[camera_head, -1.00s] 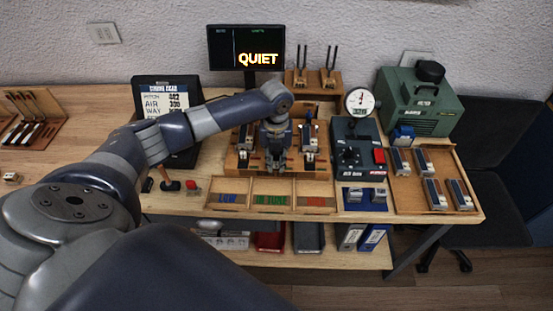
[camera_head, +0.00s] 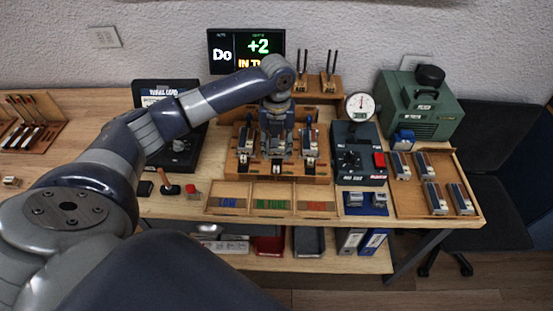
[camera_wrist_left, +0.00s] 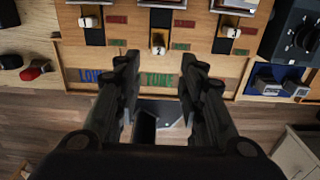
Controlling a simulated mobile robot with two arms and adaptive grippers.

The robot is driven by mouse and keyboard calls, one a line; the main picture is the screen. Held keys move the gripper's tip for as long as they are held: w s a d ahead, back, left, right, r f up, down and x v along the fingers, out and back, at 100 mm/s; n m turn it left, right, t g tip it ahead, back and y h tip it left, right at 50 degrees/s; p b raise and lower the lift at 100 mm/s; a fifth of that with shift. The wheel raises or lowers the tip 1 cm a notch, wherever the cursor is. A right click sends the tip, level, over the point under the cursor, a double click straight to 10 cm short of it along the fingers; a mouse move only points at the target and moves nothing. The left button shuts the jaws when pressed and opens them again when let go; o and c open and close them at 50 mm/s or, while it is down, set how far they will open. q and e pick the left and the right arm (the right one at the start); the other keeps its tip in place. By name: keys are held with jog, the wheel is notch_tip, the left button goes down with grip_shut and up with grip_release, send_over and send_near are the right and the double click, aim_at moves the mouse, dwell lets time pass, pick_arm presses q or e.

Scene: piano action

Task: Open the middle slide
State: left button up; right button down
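The wooden piano-action stand (camera_head: 240,165) has three slides with white numbered tabs. In the left wrist view, the middle slide's tab 2 (camera_wrist_left: 158,48) is in front of the fingertips and sits closer to the front edge than tab 1 (camera_wrist_left: 90,22) and tab 3 (camera_wrist_left: 231,32). My left gripper (camera_wrist_left: 160,60) is open, its two fingers apart and nothing between them. In the head view my left gripper (camera_head: 277,155) is over the middle of the stand and hides most of the middle lane. My right gripper is not in view.
A tray (camera_head: 280,207) marked LOW, TUNE and a third red label lies in front of the stand. A dark control box (camera_head: 358,158) with a gauge (camera_head: 360,106) stands to the right. The monitor (camera_head: 246,50) shows Do, +2 and partly hidden text beginning IN T.

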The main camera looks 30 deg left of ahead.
pick_arm(q)
notch_tip(320, 180, up, 4)
jog(key=shift+r, duration=0.1)
dwell(0.5)
